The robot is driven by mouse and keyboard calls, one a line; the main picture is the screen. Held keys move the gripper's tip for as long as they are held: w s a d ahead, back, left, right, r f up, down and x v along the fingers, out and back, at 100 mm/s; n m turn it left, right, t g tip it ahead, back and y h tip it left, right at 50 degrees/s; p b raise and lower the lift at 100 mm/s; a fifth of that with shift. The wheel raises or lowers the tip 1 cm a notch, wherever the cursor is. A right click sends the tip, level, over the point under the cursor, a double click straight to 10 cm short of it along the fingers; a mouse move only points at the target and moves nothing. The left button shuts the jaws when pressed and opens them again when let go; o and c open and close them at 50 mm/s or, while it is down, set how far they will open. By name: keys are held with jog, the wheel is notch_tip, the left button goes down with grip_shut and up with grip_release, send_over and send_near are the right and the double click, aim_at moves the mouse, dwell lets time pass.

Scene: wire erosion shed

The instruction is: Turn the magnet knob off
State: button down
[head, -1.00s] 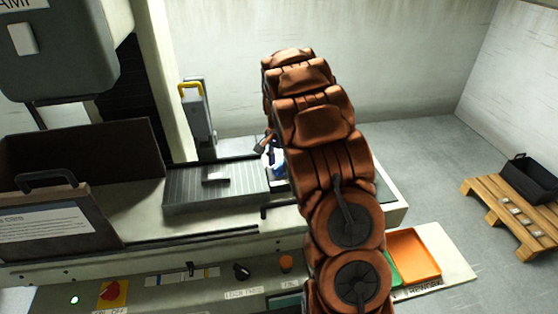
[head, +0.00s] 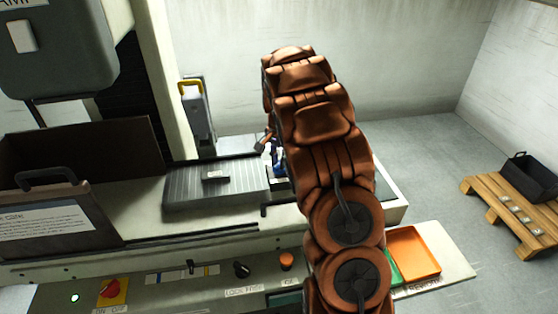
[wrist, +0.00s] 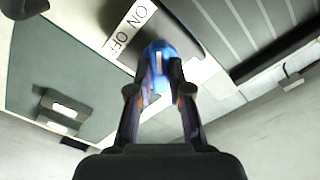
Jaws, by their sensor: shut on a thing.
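In the wrist view the magnet knob (wrist: 158,52) is blue with a small pale mark on top. A white label (wrist: 130,28) reading ON and OFF is beside it. My gripper (wrist: 161,72) has its two fingers closed on the knob's sides. I cannot tell surely which word the knob points to. In the head view a bit of blue (head: 277,162) shows at the left edge of my arm, by the end of the ribbed dark chuck (head: 235,192). My arm hides most of the gripper there.
A small dark block (head: 215,176) lies on the chuck. A yellow-handled grey post (head: 197,115) stands behind. The front panel has a red switch (head: 112,290), a black knob (head: 241,270) and an orange button (head: 287,260). An orange tray (head: 414,252) is at right.

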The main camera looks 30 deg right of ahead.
jog(key=shift+f+n+b, duration=0.15)
jog(key=shift+n+b, duration=0.15)
jog(key=shift+b, duration=0.1)
jog(key=shift+f+n+b, duration=0.1)
jog(key=shift+n+b, duration=0.4)
jog(key=shift+b, duration=0.3)
jog(key=shift+n+b, duration=0.9)
jog(key=shift+b, duration=0.1)
jog(key=n+b, duration=0.4)
jog(key=n, duration=0.1)
jog(key=shift+b, duration=0.3)
jog(key=n+b, duration=0.2)
jog(key=n, duration=0.2)
jog(key=shift+n, duration=0.4)
jog(key=n, duration=0.4)
jog(key=shift+r+n+b, duration=0.2)
jog(key=shift+n+b, duration=0.1)
jog(key=shift+b, duration=0.1)
